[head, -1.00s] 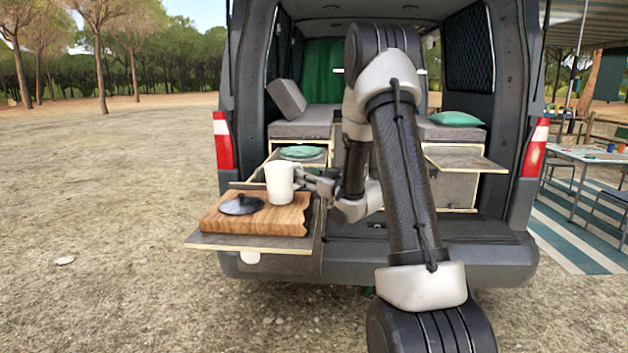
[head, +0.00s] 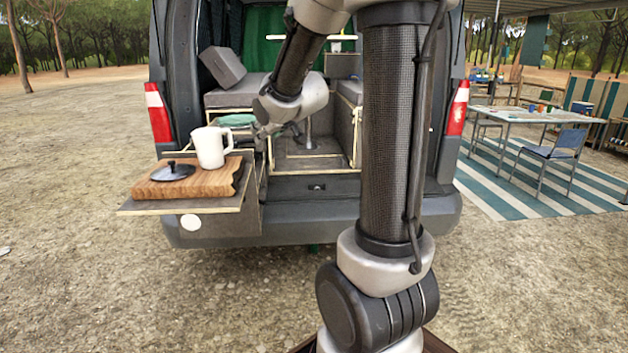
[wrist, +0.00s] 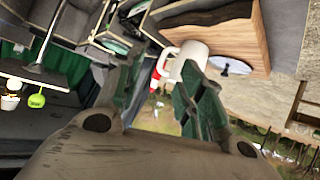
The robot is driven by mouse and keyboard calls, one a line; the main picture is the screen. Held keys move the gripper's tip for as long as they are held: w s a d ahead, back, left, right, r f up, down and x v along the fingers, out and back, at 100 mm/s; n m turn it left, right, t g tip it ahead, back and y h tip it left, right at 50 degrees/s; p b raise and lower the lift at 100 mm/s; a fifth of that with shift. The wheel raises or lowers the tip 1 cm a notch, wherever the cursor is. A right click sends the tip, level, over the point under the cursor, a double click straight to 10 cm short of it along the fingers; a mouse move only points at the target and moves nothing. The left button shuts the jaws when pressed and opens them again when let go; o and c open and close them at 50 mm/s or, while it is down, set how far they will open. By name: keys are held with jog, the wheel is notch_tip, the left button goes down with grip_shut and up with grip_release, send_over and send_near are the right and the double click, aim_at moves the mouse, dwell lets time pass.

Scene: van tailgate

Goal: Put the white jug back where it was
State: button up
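The white jug (head: 209,148) stands upright on the wooden board (head: 222,180), near its back right corner, with its handle towards my gripper. In the wrist view the jug (wrist: 190,58) shows tilted by the camera angle, just beyond the fingertips. My gripper (head: 257,134) is to the right of the jug, with a visible gap in the head view. The wrist view shows its two green-grey fingers (wrist: 166,80) spread apart, with nothing clearly held between them. The handle appears between the fingertips, but the depth there is hard to judge.
The board lies on a pull-out shelf (head: 140,207) at the van's left rear. A dark lid (head: 173,172) lies left of the jug. A green round item (head: 236,120) is behind it. The van floor (head: 310,164) looks clear. A camp table (head: 535,116) and chair (head: 560,150) stand right.

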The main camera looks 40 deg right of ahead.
jog(key=s+a+g, duration=0.2)
jog(key=s, duration=0.8)
jog(key=s+a+f+g, duration=0.1)
jog(key=s+a+g, duration=0.2)
jog(key=s, duration=0.8)
jog(key=s+a+f+g+y, duration=0.1)
jog(key=s+a+g, duration=0.1)
jog(key=s, duration=0.8)
jog(key=shift+s+a+m+g, duration=0.25)
jog(key=shift+s+m+g, duration=0.05)
jog(key=shift+d+f, duration=0.1)
